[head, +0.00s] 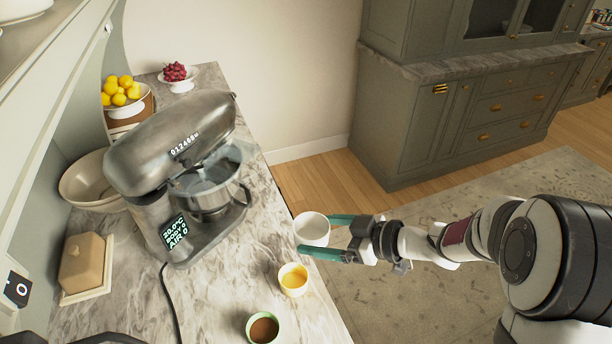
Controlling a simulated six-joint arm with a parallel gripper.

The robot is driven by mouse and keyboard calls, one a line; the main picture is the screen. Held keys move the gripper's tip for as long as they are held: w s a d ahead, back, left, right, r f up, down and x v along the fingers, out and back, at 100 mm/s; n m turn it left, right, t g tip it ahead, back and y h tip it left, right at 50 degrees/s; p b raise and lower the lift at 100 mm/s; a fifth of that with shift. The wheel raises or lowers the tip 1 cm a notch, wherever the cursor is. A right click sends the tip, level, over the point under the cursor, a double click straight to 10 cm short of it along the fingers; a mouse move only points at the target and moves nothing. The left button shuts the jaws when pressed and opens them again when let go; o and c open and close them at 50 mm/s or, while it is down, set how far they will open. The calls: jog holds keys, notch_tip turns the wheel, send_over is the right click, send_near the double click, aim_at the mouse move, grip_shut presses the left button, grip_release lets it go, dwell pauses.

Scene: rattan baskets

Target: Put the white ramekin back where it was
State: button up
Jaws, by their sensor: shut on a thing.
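The white ramekin (311,230) is between the teal fingers of my gripper (322,236), near the right edge of the marble counter (225,300). My gripper reaches in from the right and is shut on the ramekin. The ramekin looks upright, and its inside looks empty. I cannot tell whether it touches the counter or is held above it.
A cup with yellow contents (293,280) stands just below the ramekin in the picture, and a green-rimmed cup with brown contents (262,328) is nearer. A stand mixer (170,150) is to the left. A butter dish (85,268) and a cream bowl (85,183) stand further left.

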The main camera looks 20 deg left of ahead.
jog(key=s+a+f+n+g, duration=0.4)
jog(key=s+a+f, duration=0.3)
jog(key=f, duration=0.1)
send_over(231, 306)
jog(key=f, duration=0.6)
jog(key=shift+w+d, duration=0.1)
jog(key=shift+d, duration=0.1)
jog(key=shift+a+f, duration=0.2)
jog(key=shift+f, duration=1.9)
jog(key=shift+f, duration=0.1)
jog(key=o, duration=1.1)
jog(key=shift+c, duration=0.2)
